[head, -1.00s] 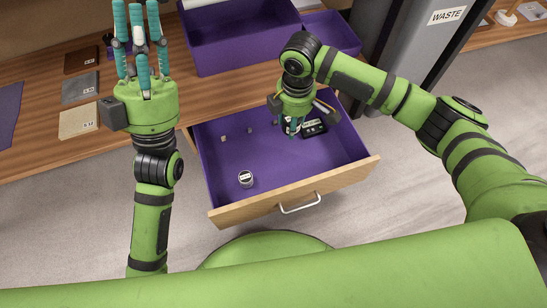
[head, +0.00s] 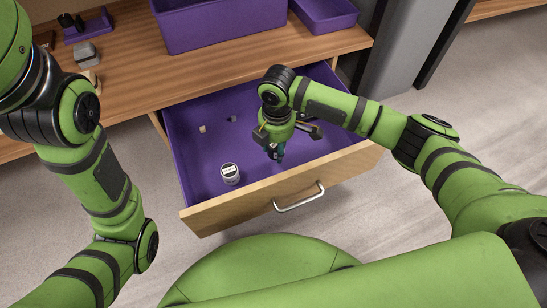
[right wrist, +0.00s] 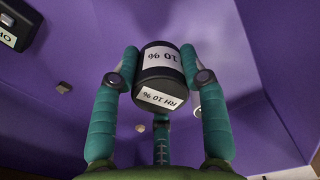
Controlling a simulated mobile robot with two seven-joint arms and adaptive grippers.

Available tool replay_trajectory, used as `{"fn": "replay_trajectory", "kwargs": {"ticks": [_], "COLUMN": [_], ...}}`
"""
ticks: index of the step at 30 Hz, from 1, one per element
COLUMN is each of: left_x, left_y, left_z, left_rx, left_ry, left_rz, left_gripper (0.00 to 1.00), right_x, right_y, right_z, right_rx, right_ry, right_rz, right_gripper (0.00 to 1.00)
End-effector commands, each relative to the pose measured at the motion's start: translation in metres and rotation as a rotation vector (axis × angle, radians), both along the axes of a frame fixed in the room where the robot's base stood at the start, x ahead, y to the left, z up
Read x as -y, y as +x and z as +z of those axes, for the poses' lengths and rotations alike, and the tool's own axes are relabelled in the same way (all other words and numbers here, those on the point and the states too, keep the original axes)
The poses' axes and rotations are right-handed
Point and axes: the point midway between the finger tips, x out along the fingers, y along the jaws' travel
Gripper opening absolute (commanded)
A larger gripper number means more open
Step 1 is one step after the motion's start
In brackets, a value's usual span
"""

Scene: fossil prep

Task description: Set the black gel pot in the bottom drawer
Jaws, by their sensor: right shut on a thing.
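My right gripper (head: 277,152) reaches down into the open bottom drawer (head: 195,135), toward its front right. In the right wrist view its teal fingers (right wrist: 160,85) are shut around a black gel pot (right wrist: 168,62) with white labels reading "10 %" and "RH 10 %". The pot is mostly hidden by the gripper in the head view. I cannot tell whether it touches the purple drawer floor. My left gripper is out of the picture; only its arm shows at left.
A pale labelled jar (head: 230,173) stands near the drawer's front left. Small blocks (head: 203,129) lie farther back. A black labelled item (right wrist: 14,28) shows at the wrist view's left edge. The drawer front has a metal handle (head: 299,198). Purple bins (head: 222,25) stand on the bench.

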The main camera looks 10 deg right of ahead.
Motion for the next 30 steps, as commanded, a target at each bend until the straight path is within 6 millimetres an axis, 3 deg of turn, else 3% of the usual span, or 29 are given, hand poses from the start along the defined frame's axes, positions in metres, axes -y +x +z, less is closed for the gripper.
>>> {"fn": "replay_trajectory", "kwargs": {"ticks": [1,7,13,26,27,28,30], "left_x": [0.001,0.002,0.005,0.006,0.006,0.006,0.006], "left_y": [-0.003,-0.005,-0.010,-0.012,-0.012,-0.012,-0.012], "left_z": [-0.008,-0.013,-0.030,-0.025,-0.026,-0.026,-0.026], "left_rx": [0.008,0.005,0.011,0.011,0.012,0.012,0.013], "left_ry": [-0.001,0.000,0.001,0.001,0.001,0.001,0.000], "left_rz": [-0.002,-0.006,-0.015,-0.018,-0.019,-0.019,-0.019], "left_gripper": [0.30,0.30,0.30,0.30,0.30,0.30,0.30], "right_x": [0.000,0.000,0.000,0.000,0.000,0.000,0.000], "right_y": [0.000,0.000,0.000,0.000,0.000,0.000,0.000], "right_z": [-0.013,-0.025,-0.053,-0.056,-0.056,-0.056,-0.056], "right_rx": [0.000,0.000,0.001,-0.001,0.000,0.000,0.000], "right_ry": [0.000,-0.001,0.000,0.000,0.000,0.000,0.000], "right_rz": [0.000,-0.001,-0.001,-0.001,-0.001,-0.001,-0.001], "right_gripper": [0.11,0.11,0.11,0.11,0.60,0.67,0.67]}}
